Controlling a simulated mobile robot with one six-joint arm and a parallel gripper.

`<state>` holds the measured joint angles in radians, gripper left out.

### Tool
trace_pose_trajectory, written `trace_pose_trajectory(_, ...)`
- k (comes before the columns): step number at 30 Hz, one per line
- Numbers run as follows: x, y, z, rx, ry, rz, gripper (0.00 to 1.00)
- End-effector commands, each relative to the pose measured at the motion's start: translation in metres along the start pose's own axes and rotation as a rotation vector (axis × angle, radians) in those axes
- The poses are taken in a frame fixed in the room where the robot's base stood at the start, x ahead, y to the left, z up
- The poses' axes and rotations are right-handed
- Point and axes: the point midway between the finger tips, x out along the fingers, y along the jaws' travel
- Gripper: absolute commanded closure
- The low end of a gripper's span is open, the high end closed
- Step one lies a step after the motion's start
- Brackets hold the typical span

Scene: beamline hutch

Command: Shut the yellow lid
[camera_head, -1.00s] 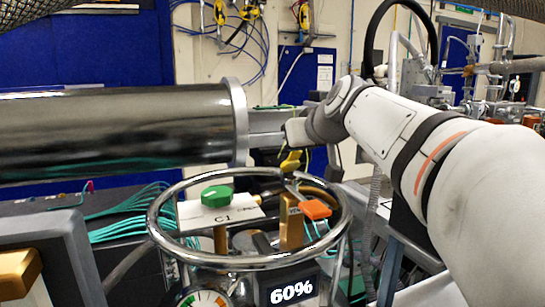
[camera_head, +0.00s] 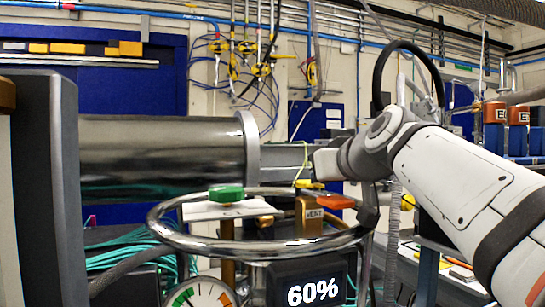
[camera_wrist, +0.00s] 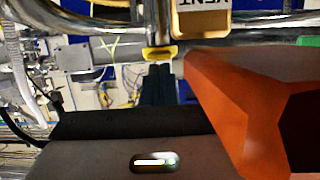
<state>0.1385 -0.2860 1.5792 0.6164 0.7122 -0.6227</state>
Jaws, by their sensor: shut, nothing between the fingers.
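A small yellow piece, which looks like the lid (camera_head: 310,185), shows behind the ring of a metal vessel in the head view, just above the brass VENT block (camera_head: 311,214). In the wrist view the yellow lid (camera_wrist: 159,53) is just beyond the tips of my gripper (camera_wrist: 160,69). The dark fingers are together and empty, pointing at it. I cannot tell whether they touch it, nor how far open the lid is. In the head view the fingers are not clearly visible.
A large steel cylinder (camera_head: 160,150) lies at left. The display (camera_head: 311,290) reads 60%.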

Motion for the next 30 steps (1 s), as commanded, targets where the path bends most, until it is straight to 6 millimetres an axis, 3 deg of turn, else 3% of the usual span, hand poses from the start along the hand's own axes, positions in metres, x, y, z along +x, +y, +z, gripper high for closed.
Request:
trace_pose_trajectory(23,0.002,-0.001,0.006,-0.001,-0.007,-0.003,1.0)
trace_pose_trajectory(30,0.011,-0.001,0.005,-0.001,-0.007,-0.004,1.0)
